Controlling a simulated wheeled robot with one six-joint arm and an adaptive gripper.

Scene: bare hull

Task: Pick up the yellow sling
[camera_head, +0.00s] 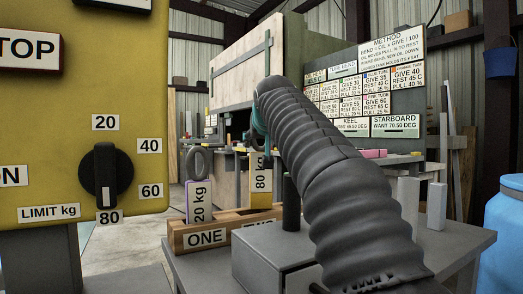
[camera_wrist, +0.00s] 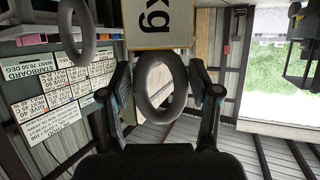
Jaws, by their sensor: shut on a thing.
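The yellow sling (camera_head: 261,180) is a tag marked 80 kg with yellow edges, upright at the wooden rack (camera_head: 192,242). Its lower end meets the rack's top in the head view; I cannot tell whether it is seated or slightly raised. Its grey ring (camera_wrist: 139,88) and the tag's lettered face (camera_wrist: 158,22) show in the wrist view. My gripper (camera_wrist: 160,76) has its two fingers on either side of that ring and is shut on it. In the head view my arm and the gripper hide the ring.
A purple 20 kg sling (camera_head: 199,203) with a grey ring stands just left in the rack. A yellow control box (camera_head: 60,120) with a black knob (camera_head: 106,175) is close on the left. A grey box (camera_head: 270,257) and dark post (camera_head: 291,205) are beside the rack. A blue barrel (camera_head: 503,235) stands right.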

